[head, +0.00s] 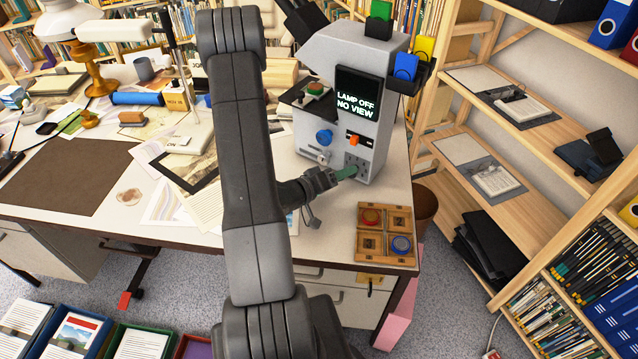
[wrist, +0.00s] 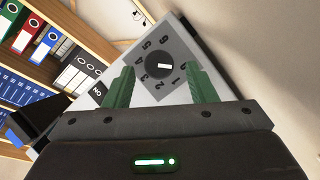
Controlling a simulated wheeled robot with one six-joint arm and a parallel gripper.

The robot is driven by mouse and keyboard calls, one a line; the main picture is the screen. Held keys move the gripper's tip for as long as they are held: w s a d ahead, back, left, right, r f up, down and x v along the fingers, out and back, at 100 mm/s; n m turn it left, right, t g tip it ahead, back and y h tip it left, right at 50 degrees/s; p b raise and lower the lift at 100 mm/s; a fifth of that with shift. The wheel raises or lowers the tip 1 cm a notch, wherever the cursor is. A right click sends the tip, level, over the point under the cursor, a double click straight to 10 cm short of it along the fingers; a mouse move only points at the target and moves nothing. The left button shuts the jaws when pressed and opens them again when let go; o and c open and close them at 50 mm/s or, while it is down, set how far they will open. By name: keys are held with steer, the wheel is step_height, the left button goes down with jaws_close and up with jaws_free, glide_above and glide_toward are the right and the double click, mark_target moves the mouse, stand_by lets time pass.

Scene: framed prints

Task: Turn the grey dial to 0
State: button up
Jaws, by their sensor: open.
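A grey machine (head: 345,60) stands at the desk's right end; its screen (head: 358,98) reads "LAMP OFF NO VIEW". Which digit the mark points at cannot be told. My gripper (wrist: 159,72) has its green fingers apart, one on each side of the dial's lower part in the picture, with nothing between them that is clearly gripped. In the head view my gripper (head: 346,174) is at the machine's lower front, partly hiding it.
A blue knob (head: 324,137) and an orange switch (head: 355,140) are on the machine close above my gripper. A wooden box with red and blue buttons (head: 371,243) sits on the desk's front edge. Shelves (head: 505,180) stand to the right.

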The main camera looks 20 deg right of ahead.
steer(key=v, duration=1.2)
steer(key=shift+a, duration=0.1)
steer(key=x, duration=1.4)
steer(key=shift+s+a, duration=0.1)
steer(key=shift+a, duration=0.1)
